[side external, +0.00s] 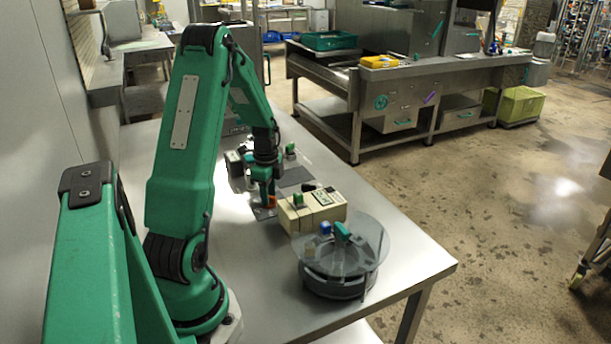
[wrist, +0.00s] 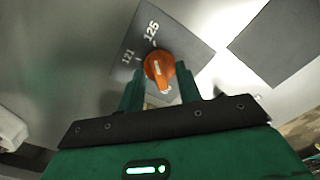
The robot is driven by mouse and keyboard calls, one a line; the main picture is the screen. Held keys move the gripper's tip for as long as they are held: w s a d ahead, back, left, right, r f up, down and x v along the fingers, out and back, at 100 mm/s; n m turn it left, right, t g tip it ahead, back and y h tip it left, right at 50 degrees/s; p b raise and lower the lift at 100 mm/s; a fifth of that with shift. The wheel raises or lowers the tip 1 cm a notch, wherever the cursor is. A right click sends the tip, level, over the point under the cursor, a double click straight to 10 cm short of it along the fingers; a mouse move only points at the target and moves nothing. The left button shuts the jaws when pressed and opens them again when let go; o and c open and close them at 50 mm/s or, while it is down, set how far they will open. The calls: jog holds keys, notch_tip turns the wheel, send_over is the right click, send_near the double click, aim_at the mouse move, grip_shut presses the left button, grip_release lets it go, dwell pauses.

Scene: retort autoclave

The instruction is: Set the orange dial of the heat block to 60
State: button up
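The orange dial (wrist: 158,66) sits on a dark grey plate (wrist: 178,38) in the wrist view. The white numbers 121 and 126 are legible near it, and another marking below the dial is partly hidden. A pale mark shows on the dial, but I cannot tell exactly which number it points to. My gripper (wrist: 160,76) is open, with one green finger on each side of the dial and small gaps visible. In the side view my gripper (side external: 262,198) points down at the plate, and a bit of the orange dial (side external: 271,202) shows beside it.
A beige box (side external: 330,212) with a green knob stands close to the right of my gripper. In front of it is a round dark device (side external: 335,284) with a clear disc and blue and green parts. Another dark plate (wrist: 285,42) lies nearby. The table's front right is clear.

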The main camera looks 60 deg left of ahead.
jog(key=shift+c, duration=0.4)
grip_shut()
